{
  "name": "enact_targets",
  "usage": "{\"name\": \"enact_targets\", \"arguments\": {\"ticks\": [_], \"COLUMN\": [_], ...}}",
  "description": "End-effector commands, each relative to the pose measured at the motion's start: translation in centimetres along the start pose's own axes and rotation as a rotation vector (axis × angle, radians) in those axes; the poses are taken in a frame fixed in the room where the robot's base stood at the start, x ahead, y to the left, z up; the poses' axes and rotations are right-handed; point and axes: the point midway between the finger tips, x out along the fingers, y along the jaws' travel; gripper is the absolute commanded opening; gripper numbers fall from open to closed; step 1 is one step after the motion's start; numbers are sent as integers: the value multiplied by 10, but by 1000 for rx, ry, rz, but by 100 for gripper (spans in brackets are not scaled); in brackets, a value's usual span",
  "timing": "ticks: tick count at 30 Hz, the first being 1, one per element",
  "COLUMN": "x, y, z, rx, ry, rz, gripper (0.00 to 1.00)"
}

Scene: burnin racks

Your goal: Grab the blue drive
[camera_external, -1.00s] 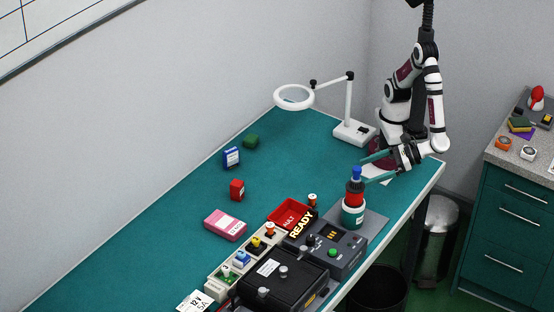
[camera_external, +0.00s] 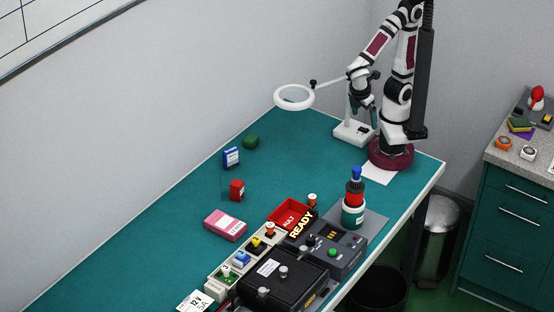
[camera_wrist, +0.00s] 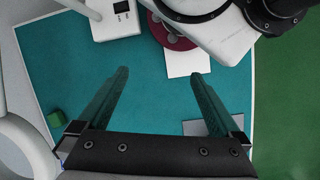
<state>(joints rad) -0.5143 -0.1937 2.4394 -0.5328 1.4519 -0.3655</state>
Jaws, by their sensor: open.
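The blue drive (camera_external: 231,157) stands on the teal bench, left of centre in the external view, with a pale label on its front.
A green block (camera_external: 250,141) lies just behind the drive; a red block (camera_external: 237,189) and pink box (camera_external: 225,225) are nearer. The lamp's ring (camera_external: 294,108) and arm reach out between my gripper and the drive. A red bin (camera_external: 283,210) and dark rack equipment (camera_external: 283,283) occupy the front.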

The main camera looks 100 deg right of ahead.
Motion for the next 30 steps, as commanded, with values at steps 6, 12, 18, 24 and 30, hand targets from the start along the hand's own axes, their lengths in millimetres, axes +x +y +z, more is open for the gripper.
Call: {"name": "enact_targets", "arguments": {"ticks": [6, 12, 18, 24, 30], "x": [-8, -16, -42, -71, -90], "y": [6, 11, 83, 175, 255], "z": [12, 15, 3, -21, -92], "rx": [542, 938, 1121, 1299, 1414], "ry": [128, 222, 205, 236, 363], "rz": [-241, -415, -240, 11, 261], "gripper": [100, 100, 100, 100, 100]}}
